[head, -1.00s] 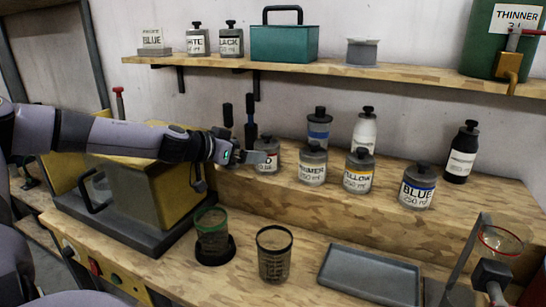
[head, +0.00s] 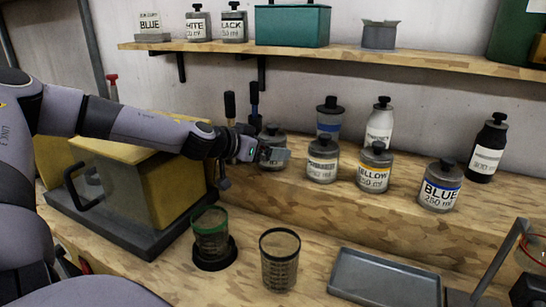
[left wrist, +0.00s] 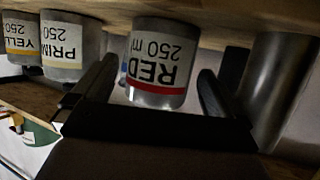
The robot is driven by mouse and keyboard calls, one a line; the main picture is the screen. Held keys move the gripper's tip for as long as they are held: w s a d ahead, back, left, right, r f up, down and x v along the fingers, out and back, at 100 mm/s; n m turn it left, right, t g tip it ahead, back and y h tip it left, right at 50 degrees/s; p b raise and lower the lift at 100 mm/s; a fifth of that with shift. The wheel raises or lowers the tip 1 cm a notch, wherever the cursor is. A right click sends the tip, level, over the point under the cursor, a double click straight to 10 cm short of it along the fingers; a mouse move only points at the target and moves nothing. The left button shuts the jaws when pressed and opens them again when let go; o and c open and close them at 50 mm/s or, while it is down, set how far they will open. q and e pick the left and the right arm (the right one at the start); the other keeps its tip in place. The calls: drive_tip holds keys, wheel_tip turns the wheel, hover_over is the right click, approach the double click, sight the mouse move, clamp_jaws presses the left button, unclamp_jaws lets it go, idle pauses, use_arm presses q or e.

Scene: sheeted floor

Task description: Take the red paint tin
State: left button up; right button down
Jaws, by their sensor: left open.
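The red paint tin (head: 272,137) is a grey tin with a dark knob, at the left end of the front row on the raised wooden step. In the head view my left gripper (head: 274,155) covers most of its label. In the left wrist view, which is upside down, the tin (left wrist: 158,62) shows its "RED 250 ml" label and red band. My left gripper (left wrist: 156,75) is open, with one finger on each side of the tin and gaps visible. My right gripper is not in view.
The primer tin (head: 322,160), yellow tin (head: 374,170) and blue tin (head: 440,187) stand to the right. Two dark-handled tools (head: 254,105) stand behind the gripper. A yellow box (head: 175,185) is left. Mesh cups (head: 280,262) and a grey tray (head: 385,280) are in front.

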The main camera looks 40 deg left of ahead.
use_arm(q)
drive_tip(key=shift+w+f, duration=0.25)
drive_tip(key=shift+w, duration=0.2)
drive_tip(key=shift+r, duration=0.1)
drive_tip(key=shift+r, duration=0.1)
drive_tip(key=c, duration=1.4)
